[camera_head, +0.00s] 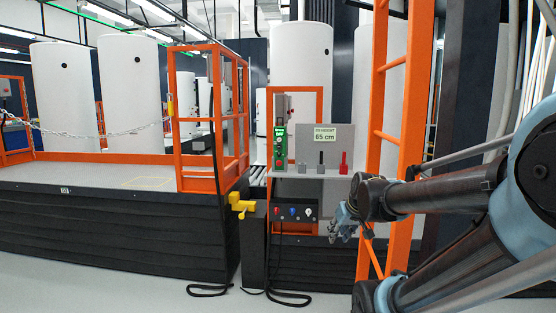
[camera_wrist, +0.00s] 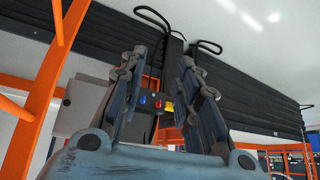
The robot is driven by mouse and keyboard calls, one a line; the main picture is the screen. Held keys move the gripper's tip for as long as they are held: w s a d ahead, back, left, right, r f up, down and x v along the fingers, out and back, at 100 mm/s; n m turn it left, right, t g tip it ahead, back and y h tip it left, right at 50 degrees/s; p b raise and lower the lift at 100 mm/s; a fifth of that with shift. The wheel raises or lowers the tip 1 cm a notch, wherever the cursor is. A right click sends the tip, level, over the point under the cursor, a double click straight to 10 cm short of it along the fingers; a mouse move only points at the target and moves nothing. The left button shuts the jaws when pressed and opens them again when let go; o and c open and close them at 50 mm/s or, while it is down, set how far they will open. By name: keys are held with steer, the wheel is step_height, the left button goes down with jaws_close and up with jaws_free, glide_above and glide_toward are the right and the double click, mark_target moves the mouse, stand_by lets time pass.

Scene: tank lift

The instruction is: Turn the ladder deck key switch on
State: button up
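A black control box (camera_head: 293,224) hangs below the grey shelf in the head view. It carries a red switch (camera_head: 277,210), a blue switch (camera_head: 292,211) and a white switch (camera_head: 308,211). Their labels are too small to read, so I cannot tell which is the ladder deck key switch. My gripper (camera_head: 343,218) is right of the box and apart from it. In the wrist view my gripper (camera_wrist: 160,60) is open and empty, its fingers spread. The blue switch (camera_wrist: 143,101) and the red switch (camera_wrist: 158,103) show between the fingers; the white one is not clear.
A yellow bracket (camera_head: 240,205) is left of the box. An orange ladder (camera_head: 398,150) rises near my arm. Cables lie on the floor.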

steer(key=w+a+r+n+t+y, duration=0.1)
steer(key=w+a+r+t+y, duration=0.1)
steer(key=w+a+r+t, duration=0.45)
steer(key=w+a+r+t+y, duration=0.1)
steer(key=w+a+r, duration=0.3)
steer(key=w+a, duration=0.7)
steer(key=w+a+r+n+t+y, duration=0.15)
steer(key=w+a+r+t, duration=0.3)
steer(key=w, duration=0.95)
steer(key=m+t+h, duration=0.4)
steer(key=m+h, duration=0.2)
steer(key=h, duration=0.2)
glide_toward(279, 154)
steer(key=x, duration=0.8)
steer(key=shift+w+r, duration=0.15)
steer(key=shift+w, duration=0.15)
